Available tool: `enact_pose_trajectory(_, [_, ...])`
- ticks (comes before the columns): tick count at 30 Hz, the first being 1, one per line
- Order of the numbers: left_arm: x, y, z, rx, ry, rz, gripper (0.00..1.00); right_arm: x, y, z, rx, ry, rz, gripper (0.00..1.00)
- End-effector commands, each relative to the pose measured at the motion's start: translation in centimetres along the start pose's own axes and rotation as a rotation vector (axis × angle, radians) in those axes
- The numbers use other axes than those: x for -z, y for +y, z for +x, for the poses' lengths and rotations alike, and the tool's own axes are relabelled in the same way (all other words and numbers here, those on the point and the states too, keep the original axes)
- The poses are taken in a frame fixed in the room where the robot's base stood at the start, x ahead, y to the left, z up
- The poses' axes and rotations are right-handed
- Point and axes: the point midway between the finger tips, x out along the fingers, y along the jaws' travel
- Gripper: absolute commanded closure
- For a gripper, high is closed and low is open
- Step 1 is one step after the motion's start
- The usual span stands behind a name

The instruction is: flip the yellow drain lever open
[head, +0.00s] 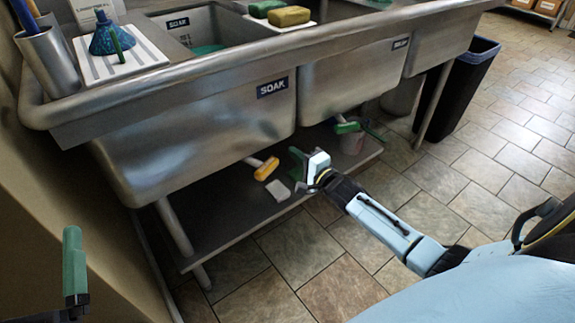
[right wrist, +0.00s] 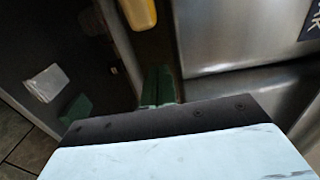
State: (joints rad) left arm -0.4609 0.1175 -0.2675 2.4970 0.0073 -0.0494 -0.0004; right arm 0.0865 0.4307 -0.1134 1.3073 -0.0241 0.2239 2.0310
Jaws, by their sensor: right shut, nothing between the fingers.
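The yellow drain lever (head: 265,168) sticks out under the left sink basin, its yellow grip pointing down and toward the front. In the right wrist view the yellow lever (right wrist: 140,12) is at the top edge, partly cut off. My right gripper (head: 297,160) is just right of the lever, its green fingers shut and empty. The fingers (right wrist: 158,88) also show below the lever in the right wrist view, apart from it. My left gripper (head: 75,262) is at the lower left; only one green finger shows clearly.
The steel sink (head: 205,105) with SOAK labels stands above a dark lower shelf (head: 225,220). A white block (head: 278,190) lies on the shelf. A green lever (head: 347,127) is under the middle basin. A dark bin (head: 460,90) stands at right. The tiled floor in front is clear.

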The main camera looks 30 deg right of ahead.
Motion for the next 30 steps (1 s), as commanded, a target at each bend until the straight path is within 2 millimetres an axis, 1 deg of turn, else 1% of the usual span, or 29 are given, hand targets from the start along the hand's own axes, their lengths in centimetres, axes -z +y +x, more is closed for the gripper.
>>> enact_pose_trajectory(2, [0.9, 0.2, -0.1, -0.004, 0.073, -0.004, 0.0, 0.0, 0.1, 0.8, 0.001, 0.001, -0.001, 1.0])
enact_pose_trajectory(6, [1.6, 0.2, -0.2, -0.005, 0.139, -0.004, 0.0, -1.9, 0.2, 0.0, 0.0, 0.0, 0.005, 1.0])
enact_pose_trajectory(12, [2.3, 0.2, -0.4, -0.006, 0.203, -0.004, 0.0, -3.5, 0.1, -0.5, 0.0, -0.001, 0.001, 1.0])
enact_pose_trajectory(30, [2.5, 0.2, -0.3, -0.006, 0.202, -0.003, 0.0, -3.9, 0.0, -0.9, -0.001, 0.003, 0.001, 1.0])
